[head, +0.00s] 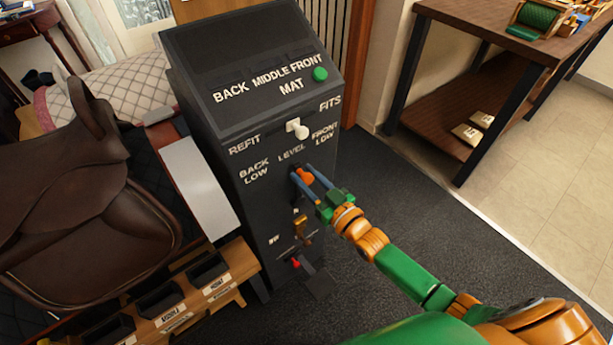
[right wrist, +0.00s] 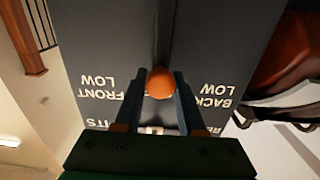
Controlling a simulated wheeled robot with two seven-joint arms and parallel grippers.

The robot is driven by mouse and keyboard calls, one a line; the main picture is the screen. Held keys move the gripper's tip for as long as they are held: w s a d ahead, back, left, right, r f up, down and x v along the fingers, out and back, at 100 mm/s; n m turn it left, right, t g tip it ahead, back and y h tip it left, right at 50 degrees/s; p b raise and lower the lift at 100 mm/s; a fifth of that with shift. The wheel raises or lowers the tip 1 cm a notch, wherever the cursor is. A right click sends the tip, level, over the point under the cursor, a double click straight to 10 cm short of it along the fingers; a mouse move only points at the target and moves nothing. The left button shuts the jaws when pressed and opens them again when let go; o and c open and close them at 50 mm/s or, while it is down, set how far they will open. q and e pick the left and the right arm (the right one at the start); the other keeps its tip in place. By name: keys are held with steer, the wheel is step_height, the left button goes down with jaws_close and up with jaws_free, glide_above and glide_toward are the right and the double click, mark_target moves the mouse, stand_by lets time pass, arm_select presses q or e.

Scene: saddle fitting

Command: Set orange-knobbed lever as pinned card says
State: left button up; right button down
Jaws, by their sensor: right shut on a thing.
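The orange knob (head: 304,176) of the lever is on the sloping front of a dark cabinet (head: 205,140), below the words BACK LOW, LEVEL and FRONT LOW. My right gripper (head: 301,172) is shut on this knob, with its blue fingers on either side. In the right wrist view, upside down, the orange knob (right wrist: 160,83) sits between the fingertips, about midway between FRONT LOW and BACK LOW. The lever's shaft is hidden behind the knob and fingers. I cannot make out a pinned card with readable words. My left gripper is not in view.
A white knob (head: 297,129) sits above, between REFIT and FITS. A yellow knob (head: 301,222) and a red knob (head: 296,263) sit lower. A green button (head: 320,74) is on top. A brown saddle (head: 70,190) stands left, a workbench (head: 470,30) right.

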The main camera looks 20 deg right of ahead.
stand_by(0.3)
steer(key=shift+s+a, duration=0.1)
steer(key=shift+a, duration=0.05)
steer(key=a+n, duration=0.1)
steer(key=a, duration=0.1)
steer(key=s+a+f+n, duration=0.1)
steer(key=n, duration=0.1)
steer(key=s+a+n, duration=0.1)
steer(key=a+n, duration=0.1)
steer(key=shift+a+f+p, duration=0.25)
steer(key=shift+a+p, duration=0.1)
steer(key=shift+d, duration=0.1)
steer(key=c, duration=0.7)
jaws_free()
steer(key=shift+o, duration=0.9)
